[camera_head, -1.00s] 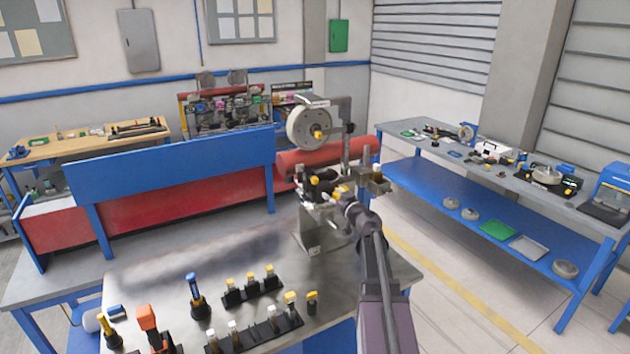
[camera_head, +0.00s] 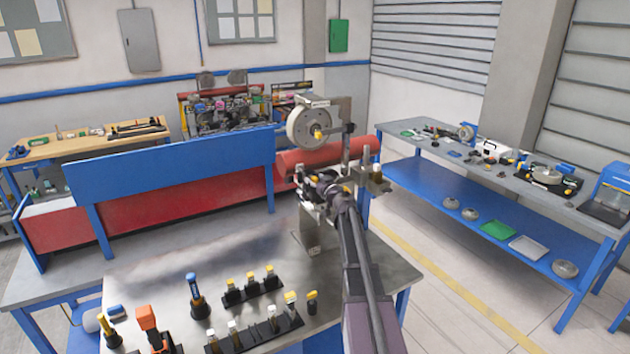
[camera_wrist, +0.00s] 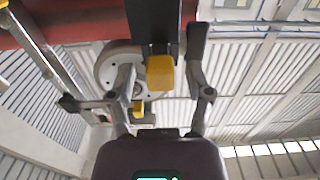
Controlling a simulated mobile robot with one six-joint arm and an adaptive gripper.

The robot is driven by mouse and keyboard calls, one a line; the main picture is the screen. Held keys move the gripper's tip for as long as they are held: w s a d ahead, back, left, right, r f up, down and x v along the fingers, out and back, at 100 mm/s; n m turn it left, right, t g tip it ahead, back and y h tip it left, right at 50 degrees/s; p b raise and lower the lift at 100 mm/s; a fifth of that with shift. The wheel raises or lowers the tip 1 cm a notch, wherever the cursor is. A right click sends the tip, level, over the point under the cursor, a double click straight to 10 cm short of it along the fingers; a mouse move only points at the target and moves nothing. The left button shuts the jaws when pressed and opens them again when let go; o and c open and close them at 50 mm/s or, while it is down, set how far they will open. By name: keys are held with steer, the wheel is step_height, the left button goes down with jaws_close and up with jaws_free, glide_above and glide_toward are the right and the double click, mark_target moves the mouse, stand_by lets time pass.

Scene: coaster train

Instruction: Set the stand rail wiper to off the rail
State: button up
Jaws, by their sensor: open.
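The stand (camera_head: 312,236) rises from the steel bench and carries a grey wheel (camera_head: 312,125) with a yellow hub. My gripper (camera_head: 324,184) is at the middle of the stand, below the wheel, and hides part of it. In the wrist view, a black bar with a yellow tip (camera_wrist: 160,72) lies between my open fingers, with gaps showing on both sides. It may be the rail wiper, but I cannot be sure. The wheel (camera_wrist: 108,66) shows behind the left finger. I cannot tell the wiper's position on the rail.
Several yellow-topped pieces in black racks (camera_head: 252,292) stand at the bench front, beside a blue-handled tool (camera_head: 195,290) and an orange-handled tool (camera_head: 148,318). A blue panel (camera_head: 170,175) and red cylinder (camera_head: 320,160) are behind. The bench left of the stand has bare room.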

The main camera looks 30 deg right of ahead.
steer(key=shift+c, duration=0.2)
jaws_close()
steer(key=shift+s, duration=2.4)
steer(key=shift+o, duration=0.2)
jaws_free()
steer(key=shift+s+d, duration=0.1)
steer(key=shift+s, duration=0.05)
steer(key=s, duration=1.1)
steer(key=shift+s+d, duration=0.2)
steer(key=shift+s, duration=0.2)
